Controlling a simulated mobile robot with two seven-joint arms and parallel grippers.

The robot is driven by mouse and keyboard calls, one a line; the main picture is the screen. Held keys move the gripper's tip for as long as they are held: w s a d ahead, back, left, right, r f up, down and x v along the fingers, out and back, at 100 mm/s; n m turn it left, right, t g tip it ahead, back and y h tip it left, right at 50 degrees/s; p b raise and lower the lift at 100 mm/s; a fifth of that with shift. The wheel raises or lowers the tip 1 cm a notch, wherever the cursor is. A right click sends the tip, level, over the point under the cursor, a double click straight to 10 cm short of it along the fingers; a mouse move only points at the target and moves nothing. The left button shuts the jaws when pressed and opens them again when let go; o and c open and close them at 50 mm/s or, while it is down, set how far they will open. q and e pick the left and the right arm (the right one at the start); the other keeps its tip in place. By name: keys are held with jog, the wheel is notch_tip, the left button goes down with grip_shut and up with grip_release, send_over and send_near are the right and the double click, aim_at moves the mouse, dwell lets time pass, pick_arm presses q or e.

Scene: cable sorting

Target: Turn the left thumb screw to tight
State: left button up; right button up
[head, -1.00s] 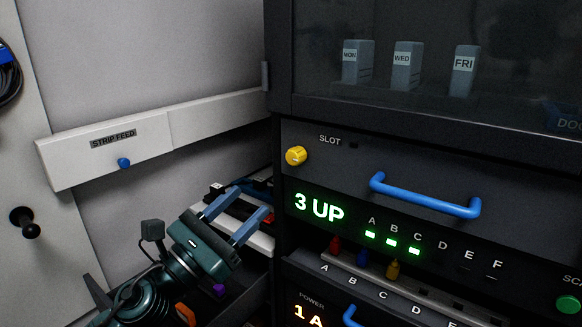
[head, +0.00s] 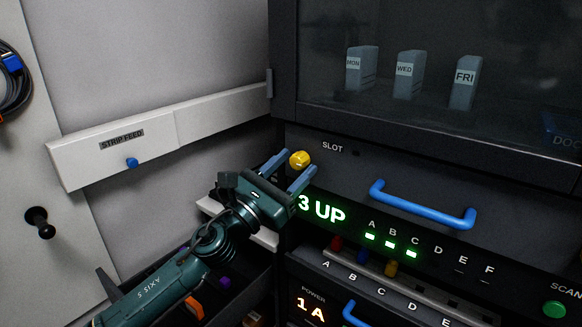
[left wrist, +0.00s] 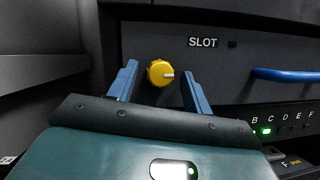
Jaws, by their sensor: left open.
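The yellow thumb screw (head: 299,159) is on the left end of the dark drawer front, left of the SLOT label. Whether the fingertips reach as deep as the screw is hard to tell. My right gripper is not in view.
A blue drawer handle (head: 423,205) sits right of the screw. Below is a display (head: 322,211) reading 3 UP, with green lights under A, B and C. A white STRIP FEED rail (head: 120,150) runs along the left wall.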

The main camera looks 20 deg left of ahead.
pick_arm(q)
jog(key=shift+c, duration=0.3)
jog(key=c, duration=0.9)
